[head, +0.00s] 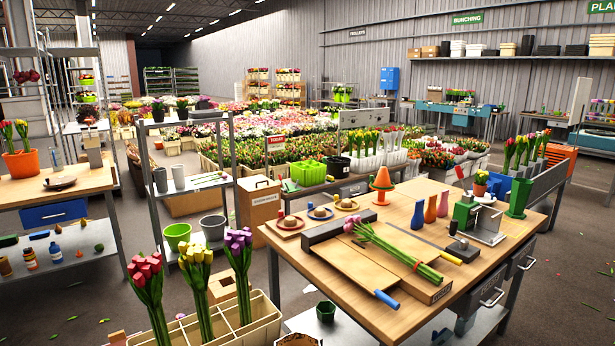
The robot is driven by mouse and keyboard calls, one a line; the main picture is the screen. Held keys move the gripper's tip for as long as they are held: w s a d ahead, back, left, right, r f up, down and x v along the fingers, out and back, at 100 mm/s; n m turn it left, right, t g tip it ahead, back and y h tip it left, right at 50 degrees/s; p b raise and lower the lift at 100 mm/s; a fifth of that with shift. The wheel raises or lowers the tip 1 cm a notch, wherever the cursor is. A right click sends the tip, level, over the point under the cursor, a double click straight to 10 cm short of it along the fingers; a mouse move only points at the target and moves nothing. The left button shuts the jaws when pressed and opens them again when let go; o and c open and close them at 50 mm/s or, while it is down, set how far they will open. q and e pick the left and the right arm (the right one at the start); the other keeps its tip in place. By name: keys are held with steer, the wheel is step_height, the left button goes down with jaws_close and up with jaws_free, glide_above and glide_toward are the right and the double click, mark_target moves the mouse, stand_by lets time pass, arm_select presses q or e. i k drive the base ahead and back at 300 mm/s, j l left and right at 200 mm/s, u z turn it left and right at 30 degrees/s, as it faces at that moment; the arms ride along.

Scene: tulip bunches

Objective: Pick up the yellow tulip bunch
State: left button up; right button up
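The yellow tulip bunch (196,258) stands upright at the lower left of the head view, its green stems going down into a cream divided crate (262,324). It is between a red tulip bunch (147,278) on its left and a purple tulip bunch (239,250) on its right. The lower ends of its stems are hidden in the crate or cut off by the frame edge. Neither of my grippers shows in this view.
A wooden worktable (300,245) at the right holds a lying pink tulip bunch (395,250), cones, vases and tools. Behind the crate is a metal rack with a green bucket (177,236) and a grey bucket (213,227). A wooden bench with an orange pot (21,163) is at left.

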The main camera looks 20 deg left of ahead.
mark_target(359, 137)
steer(key=i+l+z, duration=0.25)
steer(key=i+l, duration=0.15)
steer(key=i+l+z, duration=0.55)
steer(key=i, duration=0.3)
steer(key=i+l+z, duration=0.1)
steer(key=i+z, duration=0.15)
steer(key=i, duration=0.2)
steer(key=i+j, duration=0.1)
steer(key=i, duration=2.15)
steer(key=i+l, duration=0.1)
steer(key=i, duration=0.65)
steer(key=i+l, duration=0.1)
steer(key=i, duration=0.7)
steer(key=i+l+u, duration=0.1)
steer(key=i, duration=0.65)
steer(key=i+j+u, duration=0.1)
steer(key=i+j, duration=0.15)
steer(key=i, duration=0.9)
steer(key=i+j+u, duration=0.1)
steer(key=i, duration=1)
steer(key=i+j+z, duration=0.1)
steer(key=i+z, duration=0.35)
steer(key=i, duration=1.9)
steer(key=i+u, duration=0.15)
steer(key=i, duration=0.5)
steer(key=i+l+u, duration=0.15)
steer(key=i, duration=0.5)
steer(key=i+l+u, duration=0.2)
steer(key=i, duration=0.45)
steer(key=j, duration=0.1)
